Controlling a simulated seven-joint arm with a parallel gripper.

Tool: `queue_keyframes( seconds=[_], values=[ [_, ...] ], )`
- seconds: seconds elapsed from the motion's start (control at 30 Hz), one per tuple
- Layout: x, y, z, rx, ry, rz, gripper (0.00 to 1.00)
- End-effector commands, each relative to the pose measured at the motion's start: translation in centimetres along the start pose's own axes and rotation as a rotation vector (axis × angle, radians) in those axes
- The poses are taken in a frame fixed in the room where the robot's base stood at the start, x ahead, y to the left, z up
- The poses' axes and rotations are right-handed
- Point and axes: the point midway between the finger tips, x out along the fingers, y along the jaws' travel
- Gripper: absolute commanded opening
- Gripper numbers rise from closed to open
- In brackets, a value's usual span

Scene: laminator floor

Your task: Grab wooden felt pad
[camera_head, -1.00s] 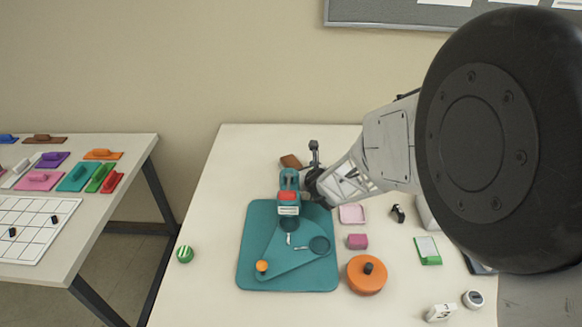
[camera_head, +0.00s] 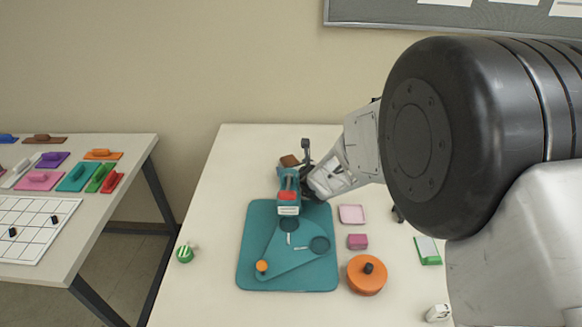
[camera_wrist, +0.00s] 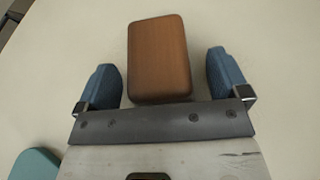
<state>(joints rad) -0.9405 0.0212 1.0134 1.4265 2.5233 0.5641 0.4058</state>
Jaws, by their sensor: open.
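The wooden felt pad (camera_head: 290,161) is a brown block with rounded edges, lying toward the back of the white table. In the wrist view the pad (camera_wrist: 159,42) fills the space between my two blue fingers. My gripper (camera_wrist: 161,60) is open, with one finger on each side of the pad and a visible gap at both sides. I cannot tell how far the fingertips are above the table.
A pink tray (camera_head: 351,214), a pink block (camera_head: 357,241) and an orange disc (camera_head: 363,280) lie to the right. The table left of the pad is clear.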

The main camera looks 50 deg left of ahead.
Motion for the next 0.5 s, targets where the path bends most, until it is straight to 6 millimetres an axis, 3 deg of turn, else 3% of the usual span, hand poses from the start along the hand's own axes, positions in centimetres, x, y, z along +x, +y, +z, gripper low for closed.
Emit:
queue_keyframes(
  seconds=[0.23,0.5],
  values=[
    [-0.01,0.00,0.00,0.000,0.000,0.000,0.94],
    [-0.01,0.01,0.00,0.000,0.000,0.000,0.52]
  ],
)
